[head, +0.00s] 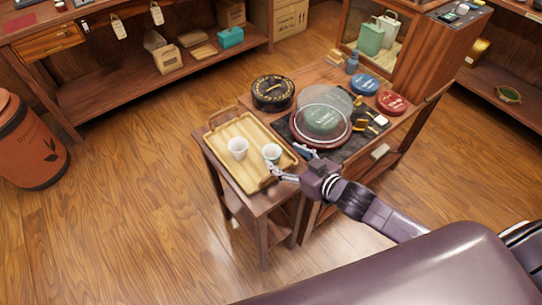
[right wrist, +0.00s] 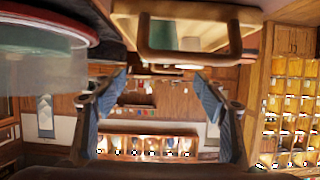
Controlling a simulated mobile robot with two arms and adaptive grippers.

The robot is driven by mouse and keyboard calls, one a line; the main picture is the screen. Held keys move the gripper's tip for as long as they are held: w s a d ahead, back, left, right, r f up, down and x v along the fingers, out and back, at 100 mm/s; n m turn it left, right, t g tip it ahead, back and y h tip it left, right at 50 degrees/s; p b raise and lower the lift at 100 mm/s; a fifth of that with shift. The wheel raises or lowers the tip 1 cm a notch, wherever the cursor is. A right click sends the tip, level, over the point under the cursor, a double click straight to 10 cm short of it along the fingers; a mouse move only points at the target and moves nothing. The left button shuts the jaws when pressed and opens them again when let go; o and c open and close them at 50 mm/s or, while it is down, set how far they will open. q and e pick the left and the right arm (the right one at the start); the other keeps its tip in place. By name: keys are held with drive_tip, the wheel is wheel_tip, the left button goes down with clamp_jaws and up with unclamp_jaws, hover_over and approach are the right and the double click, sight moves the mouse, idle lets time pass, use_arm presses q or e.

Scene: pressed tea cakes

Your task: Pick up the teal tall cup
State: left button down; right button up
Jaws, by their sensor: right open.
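My right gripper (head: 286,163) is open and empty, just to the right of the cup and close to the tray's edge. In the right wrist view my open fingers (right wrist: 159,84) have nothing between them. A teal patch (right wrist: 164,34) shows inside the tray's handle loop there; I cannot tell if it is the cup. My left gripper is not in view.
A white cup (head: 237,148) stands left of the teal one on the tray. Right of the tray, a glass dome (head: 325,108) covers a tea cake. A black round tin (head: 273,92) stands behind. Blue (head: 364,84) and red (head: 392,102) tins stand farther right.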

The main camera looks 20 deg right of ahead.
sight(266, 148)
drive_tip(key=shift+x, duration=1.2)
drive_tip(key=shift+w+a+f+p, duration=0.25)
drive_tip(key=shift+w+f, duration=0.3)
drive_tip(key=shift+w, duration=0.15)
drive_tip(key=shift+w+a+f+p, duration=0.1)
drive_tip(key=shift+w+a+f, duration=0.15)
drive_tip(key=shift+w+f, duration=0.35)
drive_tip(key=shift+w+a+f+p, duration=0.25)
drive_tip(key=shift+w+f, duration=0.2)
drive_tip(key=shift+w, duration=0.3)
drive_tip(key=shift+c, duration=0.3)
drive_tip(key=c, duration=1.2)
drive_tip(key=shift+r, duration=0.1)
drive_tip(key=shift+c, duration=0.2)
